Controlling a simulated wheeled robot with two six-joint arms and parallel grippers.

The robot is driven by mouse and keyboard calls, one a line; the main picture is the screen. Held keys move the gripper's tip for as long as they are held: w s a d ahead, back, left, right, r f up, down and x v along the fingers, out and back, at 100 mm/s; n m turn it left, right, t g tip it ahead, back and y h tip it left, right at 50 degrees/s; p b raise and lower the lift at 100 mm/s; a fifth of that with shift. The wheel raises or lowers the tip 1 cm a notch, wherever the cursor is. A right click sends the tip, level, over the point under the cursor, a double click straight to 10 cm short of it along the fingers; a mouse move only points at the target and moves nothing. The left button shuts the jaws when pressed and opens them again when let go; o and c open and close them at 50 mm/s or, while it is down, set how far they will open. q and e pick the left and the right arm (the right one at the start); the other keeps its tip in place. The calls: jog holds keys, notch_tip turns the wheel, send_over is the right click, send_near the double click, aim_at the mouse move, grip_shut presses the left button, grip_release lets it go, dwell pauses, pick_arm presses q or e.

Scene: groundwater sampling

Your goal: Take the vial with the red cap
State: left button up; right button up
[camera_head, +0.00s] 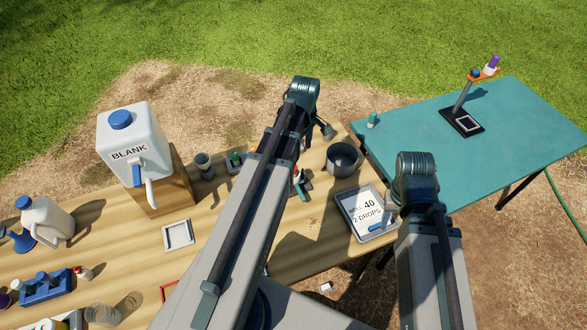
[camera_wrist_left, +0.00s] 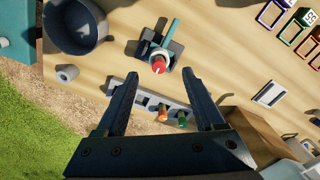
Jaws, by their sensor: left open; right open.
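My left gripper (camera_wrist_left: 160,77) is open and empty in the left wrist view. Between its fingertips, beyond them, a red cap (camera_wrist_left: 158,66) stands in a small dark holder with a teal bar; its body is hidden beneath the cap. A grey rack (camera_wrist_left: 145,97) behind the fingers holds an orange-capped vial (camera_wrist_left: 162,112) and a green-capped vial (camera_wrist_left: 182,118). In the head view my left arm covers most of this area, with some red and teal (camera_head: 303,182) showing beside it. My right gripper (camera_head: 393,210) is partly hidden under its wrist, over the tray.
A dark pot (camera_head: 343,158) and a tray with a written sheet (camera_head: 365,209) stand at the wooden table's right. The large BLANK jug (camera_head: 133,140) sits on a wooden block at left. A teal table (camera_head: 530,125) adjoins at right.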

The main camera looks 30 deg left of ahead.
pick_arm(q)
jog(key=a+f+n+b, duration=0.1)
jog(key=f+b, duration=0.1)
jog(key=a+f+n+b, duration=0.1)
jog(key=f+b, duration=0.2)
jog(key=w+a+f+n+b, duration=0.1)
jog(key=f+b, duration=0.2)
jog(key=shift+a, duration=0.3)
dwell(0.3)
notch_tip(320, 180, down, 5)
jog(key=b, duration=0.5)
jog(key=shift+d+f+b, duration=0.15)
jog(key=shift+b, duration=0.2)
grip_shut()
